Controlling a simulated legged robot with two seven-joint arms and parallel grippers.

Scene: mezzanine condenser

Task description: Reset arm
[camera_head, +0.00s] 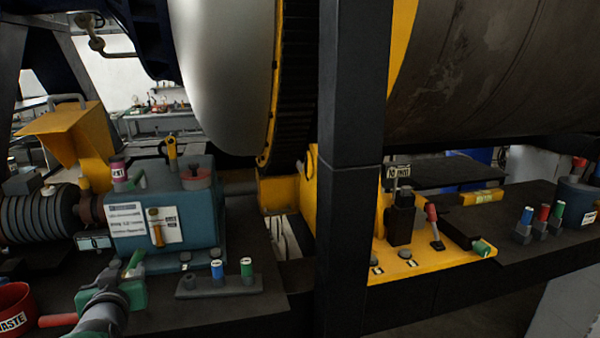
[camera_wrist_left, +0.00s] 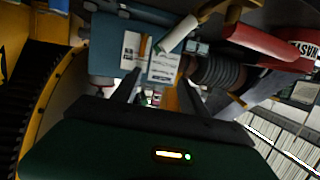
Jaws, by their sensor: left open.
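My left gripper (camera_head: 118,274) is at the lower left of the head view, in front of the blue-grey box (camera_head: 203,232) with paper labels. Its dark green body fills the bottom of the left wrist view. There its two dark fingers (camera_wrist_left: 157,92) stand apart with nothing held between them. The same box shows at the top of that view (camera_wrist_left: 101,45), beyond the fingers. My right gripper is in neither view.
A red waste bin (camera_head: 14,305) stands at the lower left. A holder with blue and green plugs (camera_head: 216,290) lies right of my left gripper. A dark post (camera_head: 347,170) rises mid-view. A yellow plate (camera_head: 430,262) with a switch and levers is right of it.

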